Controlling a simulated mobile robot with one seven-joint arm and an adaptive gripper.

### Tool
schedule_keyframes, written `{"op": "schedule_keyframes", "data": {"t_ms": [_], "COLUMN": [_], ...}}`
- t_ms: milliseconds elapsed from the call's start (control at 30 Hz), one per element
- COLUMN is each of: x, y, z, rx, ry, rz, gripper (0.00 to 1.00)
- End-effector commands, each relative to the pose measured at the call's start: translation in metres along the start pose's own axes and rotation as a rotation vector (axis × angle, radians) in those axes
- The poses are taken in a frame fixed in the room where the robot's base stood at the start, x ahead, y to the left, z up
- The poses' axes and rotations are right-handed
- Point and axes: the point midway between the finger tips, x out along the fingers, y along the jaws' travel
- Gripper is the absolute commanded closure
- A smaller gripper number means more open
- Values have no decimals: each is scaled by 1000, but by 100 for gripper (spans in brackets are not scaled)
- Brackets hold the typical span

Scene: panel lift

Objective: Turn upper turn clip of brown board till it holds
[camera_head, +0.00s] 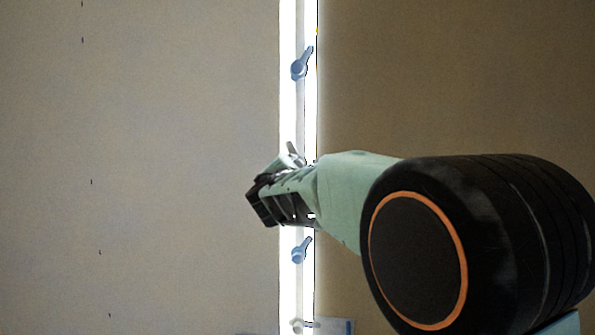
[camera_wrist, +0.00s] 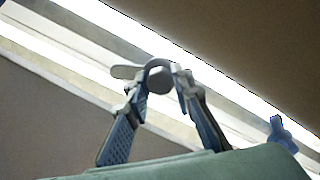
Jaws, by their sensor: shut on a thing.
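The brown board (camera_head: 450,75) fills the right of the head view; its brown face also appears at the upper right of the wrist view (camera_wrist: 260,40). A grey turn clip (camera_wrist: 127,72) with a round hub sits between my fingertips in the wrist view, its lever pointing left over the pale strip. My gripper (camera_wrist: 160,82) is shut on this clip, one finger on each side. In the head view, my gripper (camera_head: 283,190) is in front of the bright strip and hides most of the clip. I cannot tell whether the lever overlaps the board.
A bright vertical strip (camera_head: 290,110) runs between the board and a beige panel (camera_head: 150,160). A blue-grey clip (camera_head: 299,69) is above my gripper, another (camera_head: 299,254) below. A blue clip (camera_wrist: 280,130) shows at right in the wrist view.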

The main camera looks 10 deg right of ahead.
Motion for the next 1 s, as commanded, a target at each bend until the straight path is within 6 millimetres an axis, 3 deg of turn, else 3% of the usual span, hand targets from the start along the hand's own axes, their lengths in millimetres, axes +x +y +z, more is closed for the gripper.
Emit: {"op": "schedule_keyframes", "data": {"t_ms": [1000], "x": [0], "y": [-5], "z": [-4], "rx": [887], "ry": [-1], "rz": [5], "gripper": [100]}}
